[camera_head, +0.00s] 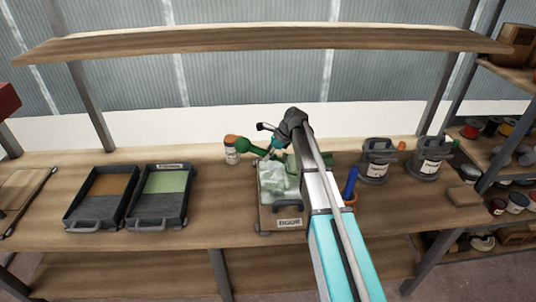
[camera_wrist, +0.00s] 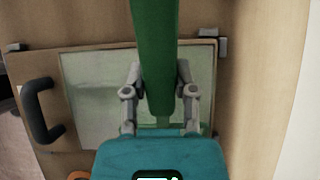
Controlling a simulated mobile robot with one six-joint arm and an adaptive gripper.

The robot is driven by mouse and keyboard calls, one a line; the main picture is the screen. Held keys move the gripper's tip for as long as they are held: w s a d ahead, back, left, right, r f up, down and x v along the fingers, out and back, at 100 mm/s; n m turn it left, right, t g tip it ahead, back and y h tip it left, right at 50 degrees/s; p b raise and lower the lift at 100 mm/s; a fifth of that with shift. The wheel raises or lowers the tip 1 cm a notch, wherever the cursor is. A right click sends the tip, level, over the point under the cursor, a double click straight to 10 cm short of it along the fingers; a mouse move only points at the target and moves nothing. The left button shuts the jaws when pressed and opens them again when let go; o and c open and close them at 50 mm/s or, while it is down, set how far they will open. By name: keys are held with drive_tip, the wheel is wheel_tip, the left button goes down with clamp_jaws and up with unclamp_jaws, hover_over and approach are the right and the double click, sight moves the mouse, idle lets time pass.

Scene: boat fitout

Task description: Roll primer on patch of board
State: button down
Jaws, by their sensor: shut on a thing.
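My gripper (camera_head: 277,143) is over the back part of a wooden board (camera_head: 266,222) on the bench. It is shut on a green handle, which sticks out to the left in the head view (camera_head: 252,148). In the wrist view the green handle (camera_wrist: 154,50) runs up from between the fingers (camera_wrist: 160,92). The board's pale greenish patch (camera_head: 272,180) looks uneven in tone; the wrist view shows it below the handle (camera_wrist: 92,95). The far end of the held tool is hidden, so I cannot tell whether it touches the patch.
Two dark trays stand left, one with brown content (camera_head: 110,184), one with green (camera_head: 166,182). An orange container with a white label (camera_head: 232,150) is beside the handle. Grey cans (camera_head: 376,165) and a blue-handled tool (camera_head: 351,181) stand right. A shelf (camera_head: 270,40) spans above.

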drive_tip(key=shift+s, duration=4.4)
drive_tip(key=shift+f+b, duration=0.75)
drive_tip(key=shift+b, duration=0.05)
drive_tip(key=shift+d+r, duration=0.15)
drive_tip(key=shift+d, duration=1.05)
drive_tip(key=shift+a, duration=0.1)
drive_tip(key=shift+a, duration=1.15)
wheel_tip(320, 180, up, 8)
drive_tip(key=p, duration=0.8)
